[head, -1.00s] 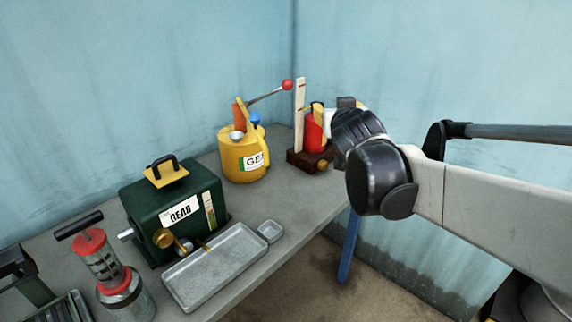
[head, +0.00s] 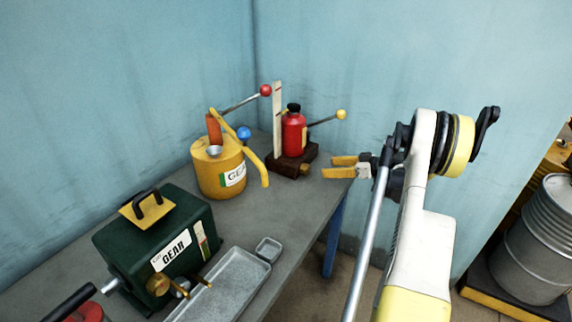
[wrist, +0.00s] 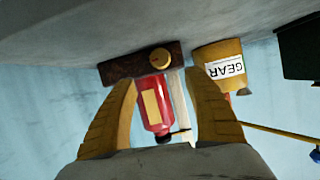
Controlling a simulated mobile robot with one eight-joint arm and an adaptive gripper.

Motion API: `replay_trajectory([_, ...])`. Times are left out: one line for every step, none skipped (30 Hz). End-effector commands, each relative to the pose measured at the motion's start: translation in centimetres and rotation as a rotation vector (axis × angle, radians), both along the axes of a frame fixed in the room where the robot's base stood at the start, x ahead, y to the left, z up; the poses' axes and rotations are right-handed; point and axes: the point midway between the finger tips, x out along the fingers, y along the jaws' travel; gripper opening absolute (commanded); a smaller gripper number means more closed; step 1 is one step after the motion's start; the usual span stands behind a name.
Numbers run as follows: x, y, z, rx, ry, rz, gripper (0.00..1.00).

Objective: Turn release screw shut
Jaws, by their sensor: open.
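The release screw appears to be the brass knob (head: 305,169) on the front of a dark brown base (head: 280,163), which carries a red bottle-shaped body (head: 293,135). My gripper (head: 328,167) is open and empty, its yellow fingers pointing left toward the knob with a small gap between. In the wrist view, the picture is upside down. The knob (wrist: 160,59) shows beyond and between the open fingertips (wrist: 160,82), with the red body (wrist: 154,105) below it. The fingers do not appear to touch the knob. Its turn position cannot be told.
A white upright strip (head: 277,115) and a yellow-ball lever (head: 341,114) stand by the base. A yellow GEAR can (head: 218,172) is to the left. The table edge is beneath my gripper's side.

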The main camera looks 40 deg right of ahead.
Motion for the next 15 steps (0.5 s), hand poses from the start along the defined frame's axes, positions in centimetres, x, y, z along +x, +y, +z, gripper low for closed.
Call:
replay_trajectory([-0.6, -0.3, -0.8, 0.008, 0.018, 0.001, 0.61])
replay_trajectory([-0.7, -0.3, -1.1, 0.011, 0.026, 0.003, 0.61])
replay_trajectory([-0.7, -0.2, -1.5, 0.014, 0.031, 0.006, 0.61])
replay_trajectory([-0.5, -0.1, -1.7, 0.014, 0.033, 0.007, 0.61])
replay_trajectory([-0.3, 0.0, -1.8, 0.014, 0.034, 0.008, 0.61])
replay_trajectory([0.2, 0.3, -2.1, 0.014, 0.034, 0.009, 0.61])
replay_trajectory([0.6, 0.5, -2.3, 0.015, 0.034, 0.009, 0.61])
replay_trajectory([1.1, 0.7, -2.5, 0.014, 0.033, 0.009, 0.61])
replay_trajectory([1.8, 1.0, -2.8, 0.014, 0.033, 0.009, 0.61])
replay_trajectory([2.3, 1.3, -3.1, 0.014, 0.033, 0.01, 0.61])
replay_trajectory([2.9, 1.5, -3.3, 0.013, 0.033, 0.01, 0.61])
replay_trajectory([3.6, 1.9, -3.6, 0.013, 0.032, 0.009, 0.61])
replay_trajectory([4.1, 2.1, -3.9, 0.013, 0.031, 0.01, 0.61])
replay_trajectory([4.6, 2.3, -4.1, 0.013, 0.032, 0.011, 0.61])
replay_trajectory([5.2, 2.6, -4.4, 0.013, 0.031, 0.01, 0.61])
